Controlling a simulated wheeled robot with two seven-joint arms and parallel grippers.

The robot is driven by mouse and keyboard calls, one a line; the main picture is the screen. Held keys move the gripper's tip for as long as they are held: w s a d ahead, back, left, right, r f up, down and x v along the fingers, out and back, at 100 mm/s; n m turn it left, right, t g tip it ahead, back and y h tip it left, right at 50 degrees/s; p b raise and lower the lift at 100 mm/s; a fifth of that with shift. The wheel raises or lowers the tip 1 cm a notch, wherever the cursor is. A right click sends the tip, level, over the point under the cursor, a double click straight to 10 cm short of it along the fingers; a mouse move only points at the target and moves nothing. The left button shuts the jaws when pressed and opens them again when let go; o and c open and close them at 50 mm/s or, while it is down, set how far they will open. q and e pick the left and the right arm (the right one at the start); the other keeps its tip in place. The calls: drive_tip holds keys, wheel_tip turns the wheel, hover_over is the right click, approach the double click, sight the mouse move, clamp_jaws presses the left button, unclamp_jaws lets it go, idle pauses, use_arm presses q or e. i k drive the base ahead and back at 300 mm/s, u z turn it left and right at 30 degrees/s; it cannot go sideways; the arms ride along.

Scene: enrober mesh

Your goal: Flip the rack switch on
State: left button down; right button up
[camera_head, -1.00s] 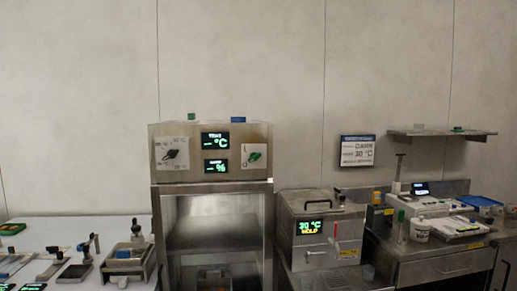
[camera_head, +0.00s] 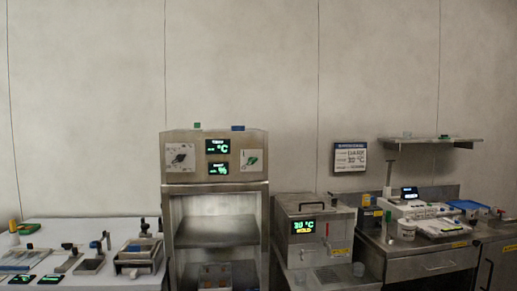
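The steel rack (camera_head: 180,205) stands at the middle left of the head view, with a control panel on top and an open shelf bay below. The rack switch (camera_head: 252,160) is a green handle on a pale plate at the right of the panel. Its handle looks tilted; its exact setting is too small to read. A black knob (camera_head: 179,156) sits on a similar plate at the left. Two lit green displays (camera_head: 217,147) are between them. Neither of my grippers shows in the view, and nothing covers the switch.
A pale table (camera_head: 90,232) with trays and small tools stands left of the rack. A steel mold box (camera_head: 300,215) with a lit display stands to the right, then a steel counter (camera_head: 430,262) with instruments. A wall shelf (camera_head: 430,142) hangs above it.

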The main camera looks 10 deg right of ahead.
sight(251, 160)
drive_tip(key=z, duration=0.4)
drive_tip(key=i, duration=1.05)
drive_tip(key=z, duration=0.1)
